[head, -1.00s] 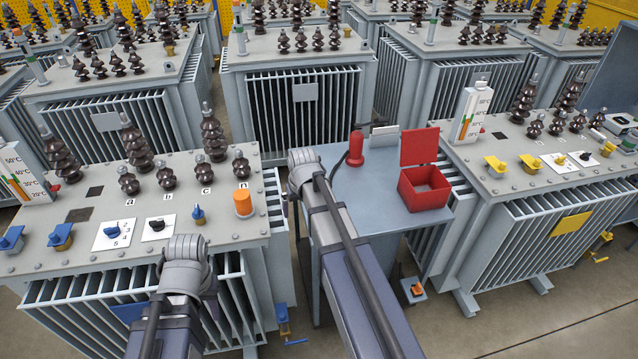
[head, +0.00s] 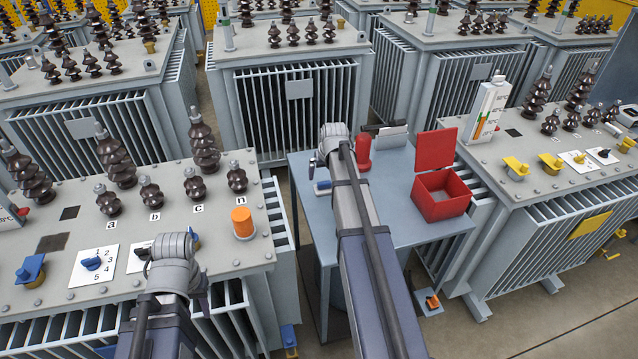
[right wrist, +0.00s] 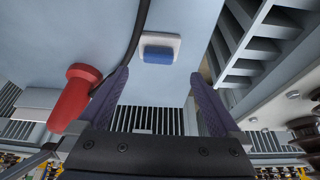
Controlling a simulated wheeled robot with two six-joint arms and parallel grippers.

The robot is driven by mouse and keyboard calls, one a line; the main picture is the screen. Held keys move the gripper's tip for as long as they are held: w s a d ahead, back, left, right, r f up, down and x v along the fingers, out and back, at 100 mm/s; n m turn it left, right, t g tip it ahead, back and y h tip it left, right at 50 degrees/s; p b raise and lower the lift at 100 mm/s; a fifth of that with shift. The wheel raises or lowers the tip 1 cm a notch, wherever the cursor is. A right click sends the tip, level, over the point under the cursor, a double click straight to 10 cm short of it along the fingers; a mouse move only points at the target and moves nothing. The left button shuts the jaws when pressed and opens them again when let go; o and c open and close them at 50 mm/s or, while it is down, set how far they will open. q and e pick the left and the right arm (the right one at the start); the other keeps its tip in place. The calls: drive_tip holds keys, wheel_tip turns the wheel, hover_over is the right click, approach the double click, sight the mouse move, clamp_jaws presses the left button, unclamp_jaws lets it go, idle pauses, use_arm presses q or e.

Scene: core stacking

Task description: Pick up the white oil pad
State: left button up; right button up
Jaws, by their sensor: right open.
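A small white pad with a blue block on top (head: 322,186) lies on the left part of the blue-grey table (head: 405,222). In the right wrist view the white pad with the blue top (right wrist: 158,48) lies ahead, between the lines of my fingers and apart from them. My right gripper (right wrist: 158,82) is open and empty above the table; in the head view its wrist mostly hides it. My left gripper (head: 200,283) is over the left transformer's front edge, and its jaws are mostly hidden.
On the table stand a red cylinder (head: 363,153) with a black cable and an open red box (head: 441,195). The left transformer (head: 75,275) carries bushings and an orange cap (head: 242,222); another transformer (head: 560,180) stands right.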

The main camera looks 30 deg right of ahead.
sight(324, 182)
drive_tip(key=shift+f+b, duration=0.35)
drive_tip(key=shift+b, duration=0.1)
drive_tip(key=shift+b+x, duration=0.9)
drive_tip(key=shift+x, duration=0.15)
drive_tip(key=shift+r, duration=0.1)
drive_tip(key=b+x, duration=0.4)
drive_tip(key=x, duration=0.1)
drive_tip(key=shift+d+b, duration=0.2)
drive_tip(key=shift+b, duration=0.2)
drive_tip(key=c, duration=1.1)
